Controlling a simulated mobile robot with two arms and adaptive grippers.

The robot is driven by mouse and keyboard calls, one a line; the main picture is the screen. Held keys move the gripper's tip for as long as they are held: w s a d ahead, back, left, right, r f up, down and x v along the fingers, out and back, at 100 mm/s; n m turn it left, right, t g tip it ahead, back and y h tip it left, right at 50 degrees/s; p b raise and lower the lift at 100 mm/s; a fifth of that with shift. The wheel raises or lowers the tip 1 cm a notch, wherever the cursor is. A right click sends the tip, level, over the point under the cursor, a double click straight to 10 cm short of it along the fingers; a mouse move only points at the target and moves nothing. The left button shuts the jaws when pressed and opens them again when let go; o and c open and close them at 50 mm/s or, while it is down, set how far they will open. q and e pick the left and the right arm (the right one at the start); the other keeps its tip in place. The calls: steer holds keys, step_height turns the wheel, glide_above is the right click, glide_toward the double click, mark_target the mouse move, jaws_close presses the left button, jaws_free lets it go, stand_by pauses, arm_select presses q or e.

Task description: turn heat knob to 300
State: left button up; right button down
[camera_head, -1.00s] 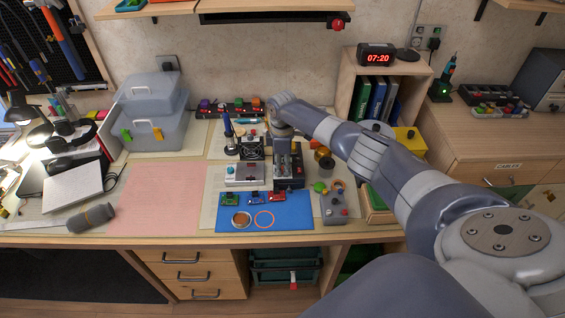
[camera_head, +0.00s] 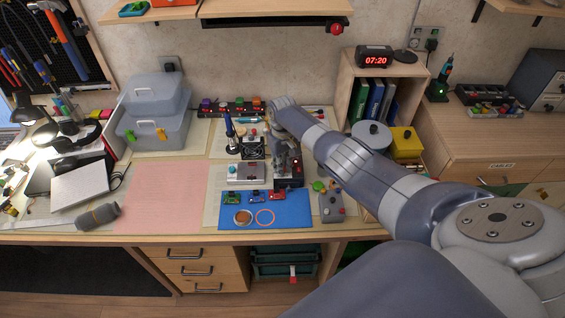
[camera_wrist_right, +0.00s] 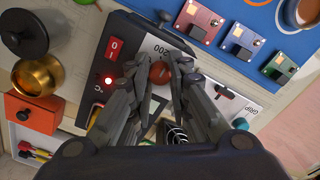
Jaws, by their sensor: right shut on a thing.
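The black heat station (camera_head: 291,184) stands on the bench behind the blue mat; my right gripper (camera_head: 284,162) points down over it and hides most of its top. In the right wrist view the station's dark panel (camera_wrist_right: 120,35) shows a round reddish-brown heat knob (camera_wrist_right: 160,72). My right gripper (camera_wrist_right: 166,66) is shut on the knob, one finger on each side. A red switch marked 0 (camera_wrist_right: 114,47), a lit red lamp (camera_wrist_right: 108,80) and a °C mark sit nearby. No 300 mark is visible. My left gripper is not in view.
The blue mat (camera_head: 290,221) with small red, blue and green boards lies in front of the station. The pink mat (camera_head: 160,195) is clear.

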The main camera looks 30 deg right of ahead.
steer(key=m+p, duration=0.1)
steer(key=m, duration=0.4)
steer(key=shift+w+r, duration=0.1)
steer(key=shift+r, duration=0.05)
stand_by(0.4)
steer(key=c, duration=1.5)
jaws_free()
steer(key=shift+o, duration=0.2)
step_height(320, 180, up, 12)
